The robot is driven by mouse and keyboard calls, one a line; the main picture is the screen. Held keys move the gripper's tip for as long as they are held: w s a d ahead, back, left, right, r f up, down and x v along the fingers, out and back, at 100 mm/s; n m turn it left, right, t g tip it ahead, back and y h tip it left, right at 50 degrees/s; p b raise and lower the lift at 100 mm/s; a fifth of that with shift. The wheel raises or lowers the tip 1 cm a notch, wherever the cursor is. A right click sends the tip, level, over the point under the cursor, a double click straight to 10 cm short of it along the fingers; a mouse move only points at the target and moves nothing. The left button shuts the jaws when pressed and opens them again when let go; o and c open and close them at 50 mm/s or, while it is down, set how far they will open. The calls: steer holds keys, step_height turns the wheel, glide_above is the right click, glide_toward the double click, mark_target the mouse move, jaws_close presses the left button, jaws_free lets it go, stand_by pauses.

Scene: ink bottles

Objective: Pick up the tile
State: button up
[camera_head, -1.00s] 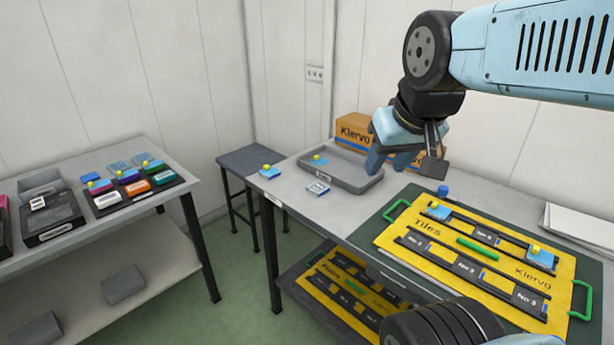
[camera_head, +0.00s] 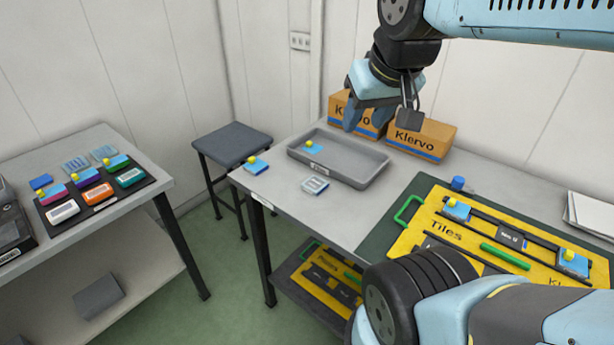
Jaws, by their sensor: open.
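One tile (camera_head: 256,164) lies at the left corner of the grey table. Another tile (camera_head: 313,147) lies inside the grey tray (camera_head: 362,176). Two more, a left tile (camera_head: 456,209) and a right tile (camera_head: 573,262), sit on the yellow "Tiles" board (camera_head: 415,233). My gripper (camera_head: 381,119) is open and empty, in the air with its fingers pointing down. In the picture it is above the tray's back edge and in front of the cardboard boxes, touching no tile.
Two "Klervo" boxes (camera_head: 424,140) stand behind the tray. A pale labelled block (camera_head: 315,186) lies before the tray, and a small blue cylinder (camera_head: 457,183) stands by the board. A stool (camera_head: 232,142) and a side table (camera_head: 140,167) with coloured blocks are left.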

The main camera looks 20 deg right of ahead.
steer(key=o, duration=0.3)
steer(key=shift+w, duration=0.4)
steer(key=o, duration=0.6)
steer(key=w+m, duration=0.1)
steer(key=w, duration=0.1)
steer(key=w+f+m+g, duration=0.1)
steer(key=w, duration=0.1)
steer(key=w+f+m, duration=0.1)
steer(key=w, duration=0.1)
steer(key=shift+w+f+g, duration=0.2)
steer(key=shift+w+g, duration=0.1)
steer(key=shift+g, duration=0.1)
steer(key=m+g, duration=0.4)
steer(key=m, duration=0.4)
glide_above(317, 182)
step_height(317, 182, down, 14)
steer(key=f, duration=0.1)
step_height(317, 182, down, 8)
steer(key=shift+s+a+r, duration=0.1)
steer(key=shift+s+a, duration=0.05)
steer(key=shift+w+d+f, duration=0.1)
steer(key=shift+w+f, duration=0.05)
steer(key=shift+f, duration=1.15)
steer(key=shift+w+d+f, duration=0.1)
steer(key=shift+f, duration=1.2)
